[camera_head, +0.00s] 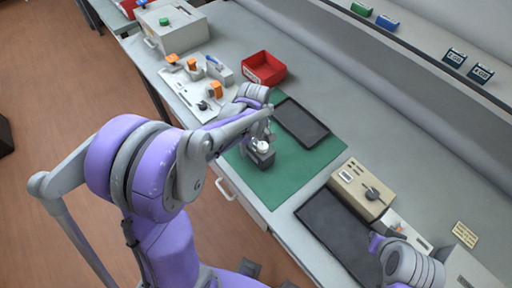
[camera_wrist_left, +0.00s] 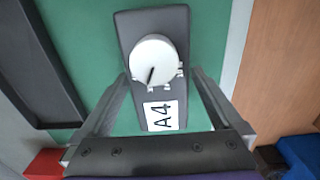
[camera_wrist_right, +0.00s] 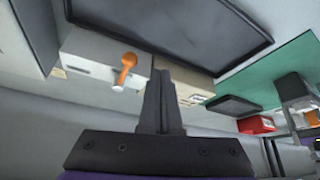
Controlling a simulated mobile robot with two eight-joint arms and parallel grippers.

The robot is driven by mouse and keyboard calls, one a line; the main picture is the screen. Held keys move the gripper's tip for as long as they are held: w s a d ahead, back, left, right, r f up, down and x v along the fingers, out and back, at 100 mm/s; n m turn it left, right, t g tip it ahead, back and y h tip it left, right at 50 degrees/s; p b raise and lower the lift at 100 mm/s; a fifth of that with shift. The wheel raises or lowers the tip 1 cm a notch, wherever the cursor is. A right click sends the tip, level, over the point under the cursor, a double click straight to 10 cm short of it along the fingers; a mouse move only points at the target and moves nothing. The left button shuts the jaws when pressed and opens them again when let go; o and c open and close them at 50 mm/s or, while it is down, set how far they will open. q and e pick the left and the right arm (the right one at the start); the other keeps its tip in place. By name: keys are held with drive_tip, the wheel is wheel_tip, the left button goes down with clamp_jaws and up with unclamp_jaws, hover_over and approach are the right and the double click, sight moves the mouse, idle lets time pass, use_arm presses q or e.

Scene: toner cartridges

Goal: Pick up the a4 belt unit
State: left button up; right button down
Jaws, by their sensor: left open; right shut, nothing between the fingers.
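The a4 belt unit (camera_wrist_left: 175,60) is a dark grey block with a white round knob and a white label reading A4. It lies on the green mat (camera_wrist_left: 90,65). In the head view the unit (camera_head: 262,158) is near the mat's front edge, partly hidden by my left arm. My left gripper (camera_wrist_left: 160,90) is open, with its fingers on either side of the unit's labelled end; whether they touch it I cannot tell. My right gripper (camera_wrist_right: 160,80) is shut and empty, away from the unit, over the right part of the bench.
A dark tray (camera_head: 302,122) lies on the mat beside the unit. A red bin (camera_head: 263,68) stands behind. A larger dark tray (camera_head: 335,232) and a beige box with a lever (camera_head: 361,188) are to the right. Orange-handled parts (camera_head: 190,64) sit at the left.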

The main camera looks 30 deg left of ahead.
use_arm(q)
wheel_tip(320, 180, down, 2)
drive_tip(key=shift+f, duration=0.1)
clamp_jaws()
idle(0.5)
